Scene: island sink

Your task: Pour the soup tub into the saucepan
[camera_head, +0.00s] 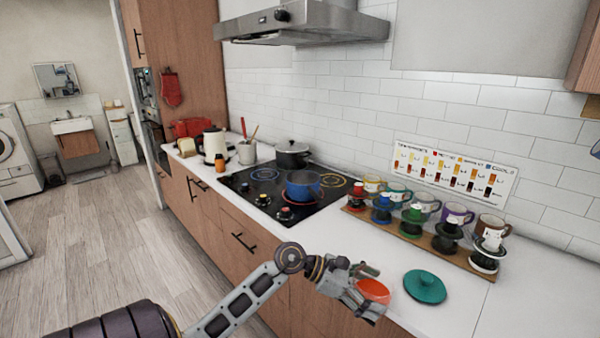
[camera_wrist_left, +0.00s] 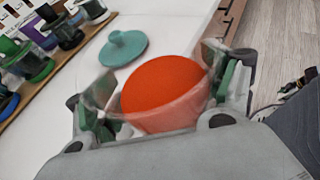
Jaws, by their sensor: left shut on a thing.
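The soup tub (camera_head: 374,291) is a clear tub with orange-red soup in it. My left gripper (camera_head: 362,287) is shut on it, close to the front edge of the counter. In the left wrist view the tub (camera_wrist_left: 165,90) sits between the two fingers of the left gripper (camera_wrist_left: 165,100). A teal lid (camera_head: 425,287) with a knob lies on the counter to the right of the tub; it also shows in the left wrist view (camera_wrist_left: 122,50). The blue saucepan (camera_head: 303,187) stands on the black hob, left of and beyond the gripper. My right gripper is not in view.
A wooden board (camera_head: 420,244) with several coloured mugs and drippers stands along the wall. A black lidded pot (camera_head: 292,154) is at the back of the hob (camera_head: 240,179). A kettle (camera_head: 214,145) and utensil crock (camera_head: 247,153) stand further left. Counter between hob and tub is clear.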

